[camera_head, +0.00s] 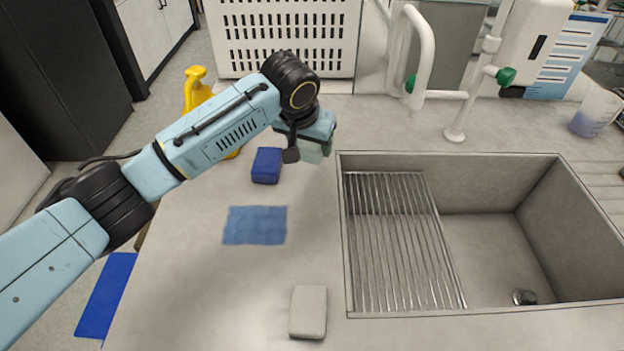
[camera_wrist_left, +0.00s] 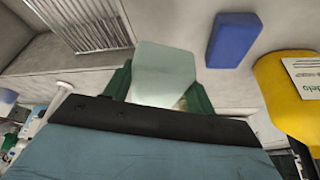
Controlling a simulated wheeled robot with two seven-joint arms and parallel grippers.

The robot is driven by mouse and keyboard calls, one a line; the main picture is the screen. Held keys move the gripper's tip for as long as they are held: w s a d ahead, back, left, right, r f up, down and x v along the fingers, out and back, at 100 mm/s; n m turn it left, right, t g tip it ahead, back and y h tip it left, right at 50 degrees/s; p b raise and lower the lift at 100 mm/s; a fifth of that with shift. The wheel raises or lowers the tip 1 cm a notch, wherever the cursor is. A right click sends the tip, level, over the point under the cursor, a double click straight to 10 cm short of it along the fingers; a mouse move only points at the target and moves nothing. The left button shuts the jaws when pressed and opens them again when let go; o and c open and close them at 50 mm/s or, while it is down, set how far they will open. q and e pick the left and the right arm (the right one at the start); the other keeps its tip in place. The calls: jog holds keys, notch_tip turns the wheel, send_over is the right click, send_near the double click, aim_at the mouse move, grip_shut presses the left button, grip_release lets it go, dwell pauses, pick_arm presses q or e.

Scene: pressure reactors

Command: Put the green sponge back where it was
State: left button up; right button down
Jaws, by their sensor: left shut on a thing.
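The pale green sponge (camera_head: 312,152) is in my left gripper (camera_head: 308,148), above the counter between the blue sponge and the sink's far left corner. In the left wrist view the sponge (camera_wrist_left: 164,75) sits between the two dark green fingers of the left gripper (camera_wrist_left: 160,88), which are shut on it. The arm hides part of the sponge in the head view. I cannot tell whether the sponge touches the counter. My right gripper is not in view.
A blue sponge (camera_head: 267,165), a blue cloth (camera_head: 254,225) and a grey sponge (camera_head: 308,312) lie on the counter (camera_head: 190,270). The sink (camera_head: 500,235) with a metal rack (camera_head: 395,240) is to the right. A yellow bottle (camera_head: 196,90) stands behind my arm. A white faucet (camera_head: 424,50) rises behind.

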pick_arm(q)
send_over(312, 181)
jog(key=s, duration=0.1)
jog(key=f, duration=0.4)
jog(key=shift+a+f, duration=0.1)
jog(key=shift+a, duration=0.15)
notch_tip(312, 181, down, 5)
jog(key=shift+s+r+b, duration=0.1)
jog(key=shift+r+b, duration=0.05)
jog(key=shift+b, duration=0.55)
jog(key=shift+f, duration=0.2)
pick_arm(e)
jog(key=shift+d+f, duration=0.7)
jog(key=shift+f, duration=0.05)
pick_arm(q)
jog(key=shift+f, duration=0.1)
jog(key=o, duration=0.9)
